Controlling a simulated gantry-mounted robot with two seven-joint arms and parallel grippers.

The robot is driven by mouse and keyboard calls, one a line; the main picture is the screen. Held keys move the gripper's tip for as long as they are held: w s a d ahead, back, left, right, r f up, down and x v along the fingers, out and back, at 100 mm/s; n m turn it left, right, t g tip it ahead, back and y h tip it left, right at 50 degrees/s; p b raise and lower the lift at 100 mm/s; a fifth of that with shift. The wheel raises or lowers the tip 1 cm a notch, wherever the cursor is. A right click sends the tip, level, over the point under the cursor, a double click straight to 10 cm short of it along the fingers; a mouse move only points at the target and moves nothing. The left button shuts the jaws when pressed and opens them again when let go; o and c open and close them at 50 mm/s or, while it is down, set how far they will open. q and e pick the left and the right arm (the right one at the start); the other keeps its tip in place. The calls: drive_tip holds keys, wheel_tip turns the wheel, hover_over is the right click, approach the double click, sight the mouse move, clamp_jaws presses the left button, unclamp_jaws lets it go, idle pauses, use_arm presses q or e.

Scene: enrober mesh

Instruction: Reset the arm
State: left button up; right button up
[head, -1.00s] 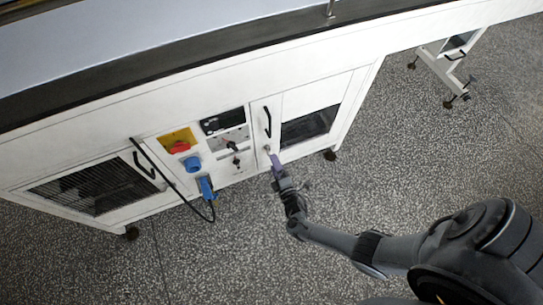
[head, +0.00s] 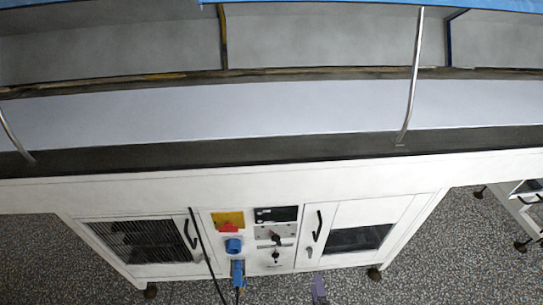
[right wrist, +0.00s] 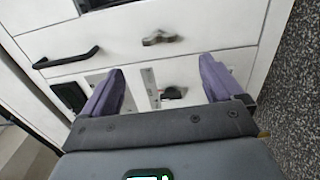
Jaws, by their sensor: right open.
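My right gripper (head: 319,290) shows only as a purple finger part at the bottom edge of the head view, below the right cabinet door of the white machine. The rest of the right arm is out of that view. In the right wrist view my right gripper (right wrist: 160,82) has its two purple fingers spread apart with nothing between them. It faces the white door (right wrist: 125,45), which has a black bar handle (right wrist: 68,60) and a grey latch (right wrist: 160,38). My left gripper is in neither view.
The white machine front (head: 150,195) carries a red switch (head: 229,228) on a yellow plate, a blue socket (head: 233,246), a blue plug (head: 238,272) with a cable, and black knobs. A dark ledge (head: 250,152) runs above.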

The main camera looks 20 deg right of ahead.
drive_tip(key=s+d+r+m+p, duration=0.1)
drive_tip(key=s+d+r+p, duration=0.1)
drive_tip(key=s+r+p, duration=0.5)
drive_tip(key=a+r+m+g+y+p, duration=0.3)
drive_tip(key=a+r+m+g+p, duration=0.15)
drive_tip(key=r, duration=0.95)
drive_tip(key=a+r+m+g+y+p, duration=0.3)
drive_tip(key=a+r+m+g+p, duration=0.15)
drive_tip(key=r, duration=1.05)
drive_tip(key=s+r+m+g, duration=0.25)
drive_tip(key=s+g, duration=0.25)
drive_tip(key=s, duration=0.3)
wheel_tip(320, 180, up, 36)
drive_tip(key=p, duration=3.7)
wheel_tip(320, 180, down, 75)
drive_tip(key=b, duration=7.5)
drive_tip(key=shift+w+a+t, duration=0.2)
drive_tip(key=shift+a+t, duration=0.05)
drive_tip(key=shift+t, duration=0.05)
drive_tip(key=shift+r, duration=0.1)
